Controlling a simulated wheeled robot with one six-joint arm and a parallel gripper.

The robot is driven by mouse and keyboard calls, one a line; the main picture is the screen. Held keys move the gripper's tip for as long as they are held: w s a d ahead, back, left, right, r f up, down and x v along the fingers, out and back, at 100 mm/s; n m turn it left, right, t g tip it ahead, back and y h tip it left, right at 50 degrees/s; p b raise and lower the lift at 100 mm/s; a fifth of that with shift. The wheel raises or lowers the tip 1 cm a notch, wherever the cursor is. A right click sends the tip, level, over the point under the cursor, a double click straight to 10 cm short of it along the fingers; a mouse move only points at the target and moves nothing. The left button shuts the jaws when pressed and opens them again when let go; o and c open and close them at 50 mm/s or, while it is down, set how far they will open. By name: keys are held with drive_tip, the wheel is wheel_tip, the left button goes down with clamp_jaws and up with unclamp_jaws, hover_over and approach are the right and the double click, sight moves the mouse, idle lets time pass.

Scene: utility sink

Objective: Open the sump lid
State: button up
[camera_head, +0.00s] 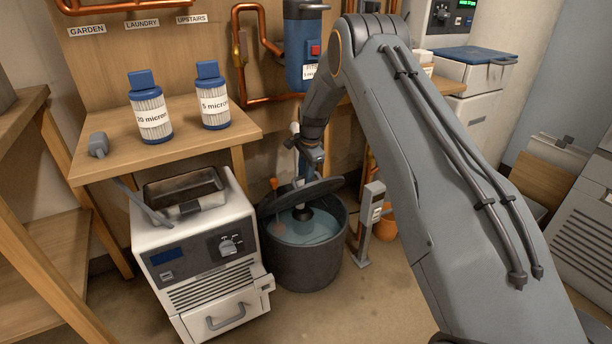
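The sump (303,268) is a dark grey round tub on the floor, with bluish water (325,228) showing inside. Its dark grey lid (322,187) is tilted over the back of the tub, raised clear of the front rim, so the front of the opening is uncovered. My gripper (311,162) is at the lower end of my arm, just above the lid. Its fingers are small and partly hidden, so I cannot tell whether they are open or touch the lid. A dark round part (303,213) shows below the lid, over the water.
A white machine (205,265) stands close to the left of the sump. A grey post (371,215) and an orange bucket (385,228) stand to the right. Two filter cartridges (151,115) are on the wooden bench (190,145). Copper pipes and a blue housing (303,45) are behind.

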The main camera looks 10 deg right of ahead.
drive_tip(key=shift+r, duration=0.15)
wheel_tip(320, 180, up, 7)
drive_tip(key=s+p, duration=0.1)
drive_tip(key=shift+s+d+r, duration=0.15)
drive_tip(key=shift+s+d, duration=0.05)
drive_tip(key=shift+d, duration=0.05)
